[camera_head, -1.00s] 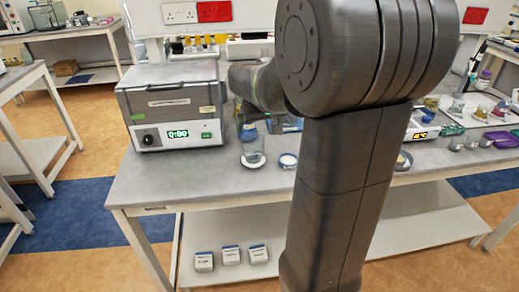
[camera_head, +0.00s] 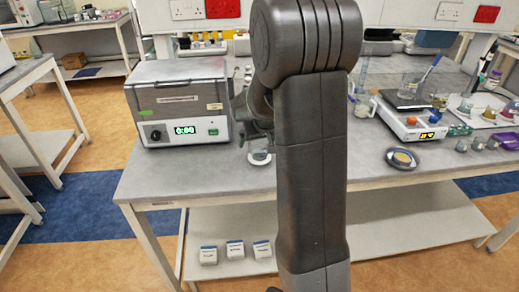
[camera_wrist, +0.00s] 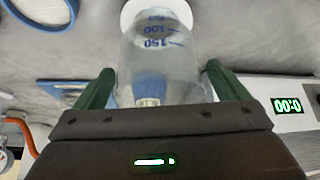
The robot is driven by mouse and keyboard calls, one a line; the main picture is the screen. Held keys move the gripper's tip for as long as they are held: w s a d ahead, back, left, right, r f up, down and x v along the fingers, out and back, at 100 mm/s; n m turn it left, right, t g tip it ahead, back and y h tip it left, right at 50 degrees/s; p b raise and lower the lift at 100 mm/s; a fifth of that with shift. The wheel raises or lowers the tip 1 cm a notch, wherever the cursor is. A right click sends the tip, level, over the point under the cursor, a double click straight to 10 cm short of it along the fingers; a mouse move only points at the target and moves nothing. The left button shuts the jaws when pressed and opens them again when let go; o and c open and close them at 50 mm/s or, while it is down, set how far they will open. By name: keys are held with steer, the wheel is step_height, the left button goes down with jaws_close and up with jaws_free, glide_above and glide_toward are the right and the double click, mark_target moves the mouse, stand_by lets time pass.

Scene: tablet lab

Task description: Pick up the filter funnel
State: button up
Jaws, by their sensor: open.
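The clear vessel that I take for the filter funnel shows in the wrist view (camera_wrist: 160,62), with blue graduation marks reading 50, 100 and 150. Its far end is at a white round base (camera_wrist: 150,8). My gripper (camera_wrist: 160,88) is open, with one green finger on each side of the vessel. I cannot tell whether the fingers touch the glass. A blue shape shows through or against the glass. In the head view my arm hides most of the vessel, and the white base (camera_head: 259,159) shows just left of my arm.
A grey oven-like box (camera_head: 180,103) with a green display stands to the left. A blue-rimmed dish (camera_wrist: 40,12) lies near the vessel. A balance (camera_head: 412,121), a dark dish (camera_head: 402,158) and small containers (camera_head: 478,143) are on the right. Bare bench lies in front.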

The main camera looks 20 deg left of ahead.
steer(key=shift+c, duration=0.4)
steer(key=c, duration=1)
